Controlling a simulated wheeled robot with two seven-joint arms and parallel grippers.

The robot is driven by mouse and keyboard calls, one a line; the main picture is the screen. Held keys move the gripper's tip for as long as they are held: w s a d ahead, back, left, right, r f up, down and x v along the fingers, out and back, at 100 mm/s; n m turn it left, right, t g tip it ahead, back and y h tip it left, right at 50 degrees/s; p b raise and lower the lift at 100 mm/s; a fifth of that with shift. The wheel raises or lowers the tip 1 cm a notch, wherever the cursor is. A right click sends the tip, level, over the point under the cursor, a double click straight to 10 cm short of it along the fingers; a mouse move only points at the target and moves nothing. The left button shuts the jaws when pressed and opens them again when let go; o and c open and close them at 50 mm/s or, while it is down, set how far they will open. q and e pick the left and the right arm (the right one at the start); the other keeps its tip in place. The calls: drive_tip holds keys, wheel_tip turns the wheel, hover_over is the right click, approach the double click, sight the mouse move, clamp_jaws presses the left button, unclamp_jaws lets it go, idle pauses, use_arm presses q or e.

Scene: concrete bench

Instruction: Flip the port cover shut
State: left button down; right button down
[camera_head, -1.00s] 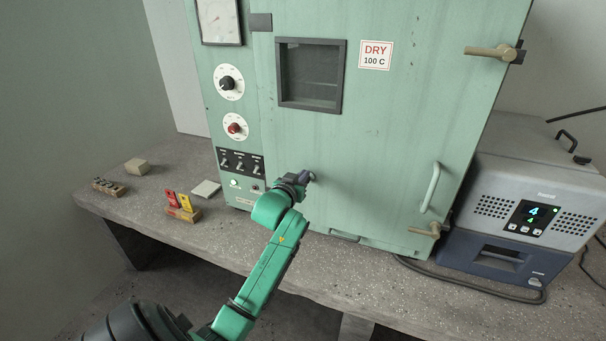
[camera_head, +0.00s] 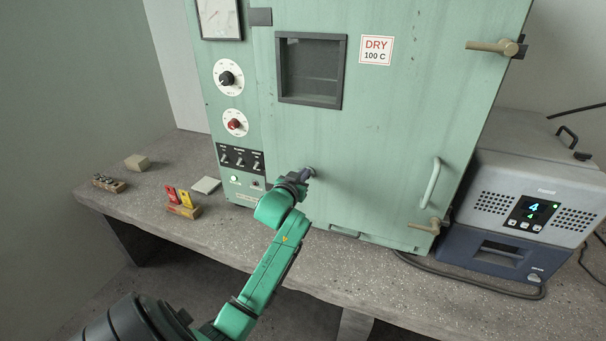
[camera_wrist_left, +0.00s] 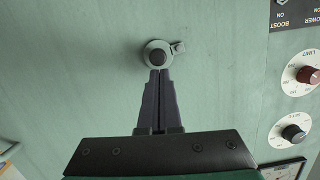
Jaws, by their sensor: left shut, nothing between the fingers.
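The port (camera_wrist_left: 148,47) is a small round grey fitting on the green oven door, with a dark round centre and a small lug at its upper right in the left wrist view. I cannot tell whether the dark centre is an open hole or part of the cover. My left gripper (camera_wrist_left: 158,72) is shut and empty, its fingertips at the lower edge of the port; touching or just apart is unclear. In the head view the left gripper (camera_head: 307,175) is at the door and mostly hides the port. My right gripper is not in view.
The green oven (camera_head: 400,130) has a window, a handle (camera_head: 430,185) and latches at right. Knobs and switches (camera_head: 240,160) line its left side. A grey-blue device (camera_head: 520,215) stands at right. Small blocks (camera_head: 182,208) lie on the concrete bench (camera_head: 150,215) at left.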

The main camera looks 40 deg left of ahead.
sight(311, 176)
use_arm(q)
drive_tip(key=shift+w+d+f+m+y, duration=0.1)
drive_tip(key=shift+d+f+m+y, duration=0.2)
drive_tip(key=shift+m, duration=0.4)
drive_tip(key=shift+w+d+f+m+y+b, duration=0.15)
drive_tip(key=shift+f+m+y+b, duration=0.35)
drive_tip(key=shift+m+b, duration=0.7)
drive_tip(key=shift+d+f+m+y+b, duration=0.2)
drive_tip(key=shift+f+m+b, duration=0.6)
drive_tip(key=shift+m, duration=0.6)
drive_tip(key=shift+s+a+f+m+t+y+b, duration=0.2)
drive_tip(key=shift+f+m+b, duration=0.3)
drive_tip(key=shift+m+b, duration=0.75)
drive_tip(key=shift+w+a+f+m+t+y+b, duration=0.1)
drive_tip(key=shift+f+m+y+b, duration=0.3)
drive_tip(key=shift+m+b, duration=0.8)
drive_tip(key=shift+s+a+f+m+t+y+b, duration=0.15)
drive_tip(key=shift+f+m+b, duration=0.55)
drive_tip(key=shift+m, duration=0.95)
drive_tip(key=shift+a+m+b, duration=0.1)
drive_tip(key=shift+m+b, duration=0.2)
drive_tip(key=shift+w+r, duration=0.1)
drive_tip(key=shift+r, duration=0.05)
